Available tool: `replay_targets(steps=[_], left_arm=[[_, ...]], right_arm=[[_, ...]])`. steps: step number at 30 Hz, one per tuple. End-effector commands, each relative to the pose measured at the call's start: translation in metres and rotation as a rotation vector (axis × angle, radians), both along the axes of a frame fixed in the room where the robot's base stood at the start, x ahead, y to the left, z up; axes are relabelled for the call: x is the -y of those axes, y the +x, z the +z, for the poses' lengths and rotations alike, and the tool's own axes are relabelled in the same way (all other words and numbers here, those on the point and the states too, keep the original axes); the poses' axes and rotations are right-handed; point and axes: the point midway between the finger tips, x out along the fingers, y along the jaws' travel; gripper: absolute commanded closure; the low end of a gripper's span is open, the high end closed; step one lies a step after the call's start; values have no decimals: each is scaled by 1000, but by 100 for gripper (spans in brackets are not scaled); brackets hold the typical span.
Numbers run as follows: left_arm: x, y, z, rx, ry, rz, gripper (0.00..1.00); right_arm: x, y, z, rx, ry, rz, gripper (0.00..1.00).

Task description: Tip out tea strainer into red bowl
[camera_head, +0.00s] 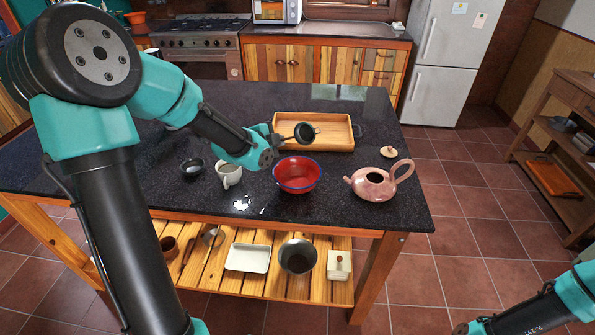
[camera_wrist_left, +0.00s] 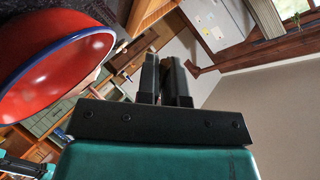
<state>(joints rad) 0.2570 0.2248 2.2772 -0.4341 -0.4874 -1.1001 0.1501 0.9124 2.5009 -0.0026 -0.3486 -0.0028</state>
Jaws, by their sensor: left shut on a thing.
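The tea strainer (camera_head: 304,133), a dark round cup with a thin handle, is in the camera_head view above the front edge of the wooden tray. My left gripper (camera_head: 279,139) is shut on its handle, with the cup out to the right. The red bowl (camera_head: 297,174), with a dark blue rim, stands on the counter below and nearer than the strainer. In the wrist view the red bowl (camera_wrist_left: 45,75) fills the left side. The closed fingers of my left gripper (camera_wrist_left: 166,75) show there, but I cannot make out the strainer. The strainer's contents cannot be told. My right gripper is out of view.
A pink teapot (camera_head: 374,183) stands right of the bowl, its lid (camera_head: 389,152) behind it. A white cup (camera_head: 229,174) and a small dark bowl (camera_head: 192,167) stand to the left. A wooden tray (camera_head: 345,145) lies behind. The far-left counter looks mostly clear.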

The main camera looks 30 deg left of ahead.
Motion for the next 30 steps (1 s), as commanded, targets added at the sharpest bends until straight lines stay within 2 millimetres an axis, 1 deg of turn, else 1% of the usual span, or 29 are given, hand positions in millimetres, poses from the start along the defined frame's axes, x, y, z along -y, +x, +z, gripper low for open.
replay_targets(steps=[1,6,20,30], left_arm=[[1,-4,2,27,-1,-1,100],[3,-12,13,139,-4,-4,100],[-2,-10,41,431,-8,5,100],[5,-3,39,516,-12,-7,100]], right_arm=[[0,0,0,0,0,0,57],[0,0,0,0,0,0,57],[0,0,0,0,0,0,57],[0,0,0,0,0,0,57]])
